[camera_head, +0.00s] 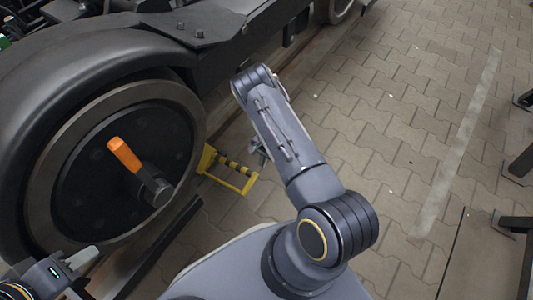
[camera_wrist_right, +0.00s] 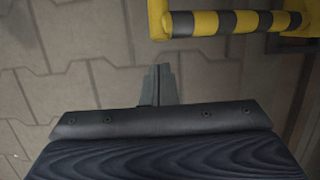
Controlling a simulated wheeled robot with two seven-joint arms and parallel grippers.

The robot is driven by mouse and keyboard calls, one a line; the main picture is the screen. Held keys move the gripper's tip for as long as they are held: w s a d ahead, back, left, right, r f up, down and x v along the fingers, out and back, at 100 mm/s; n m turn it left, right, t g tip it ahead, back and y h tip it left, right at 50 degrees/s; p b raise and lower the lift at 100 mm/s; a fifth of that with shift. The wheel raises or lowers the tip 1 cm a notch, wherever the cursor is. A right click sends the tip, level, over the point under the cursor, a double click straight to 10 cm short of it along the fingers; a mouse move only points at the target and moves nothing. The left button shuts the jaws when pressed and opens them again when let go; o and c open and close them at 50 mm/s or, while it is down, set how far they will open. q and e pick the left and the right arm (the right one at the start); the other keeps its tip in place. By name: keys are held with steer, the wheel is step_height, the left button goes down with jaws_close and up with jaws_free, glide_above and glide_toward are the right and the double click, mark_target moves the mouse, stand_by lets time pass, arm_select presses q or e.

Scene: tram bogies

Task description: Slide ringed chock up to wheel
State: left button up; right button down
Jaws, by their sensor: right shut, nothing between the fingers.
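The yellow chock (camera_head: 238,187) with a black-and-yellow striped bar lies on the paving just right of the big wheel (camera_head: 45,185). No separate ring can be made out on it. In the right wrist view its striped bar (camera_wrist_right: 232,22) crosses the top right. My right gripper (camera_head: 259,152) is beside the chock's right side, partly hidden by my arm. Its fingers (camera_wrist_right: 160,84) are shut and empty, apart from the bar. My left gripper (camera_head: 82,262) is at the lower left, below the wheel, with its jaws unclear.
An orange handle (camera_head: 124,155) sticks out from the wheel hub. A dark rail (camera_head: 165,245) runs along the ground below the wheel. The dark bogie frame (camera_head: 205,25) overhangs the chock area. Open paving (camera_head: 400,140) lies to the right, with dark stands (camera_head: 520,165) at the edge.

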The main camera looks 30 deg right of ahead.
steer(key=shift+s+a+f, duration=0.1)
steer(key=shift+s+a, duration=0.15)
steer(key=shift+a, duration=0.3)
steer(key=shift+s+a+f, duration=0.1)
steer(key=shift+s+a, duration=0.1)
steer(key=shift+a, duration=0.3)
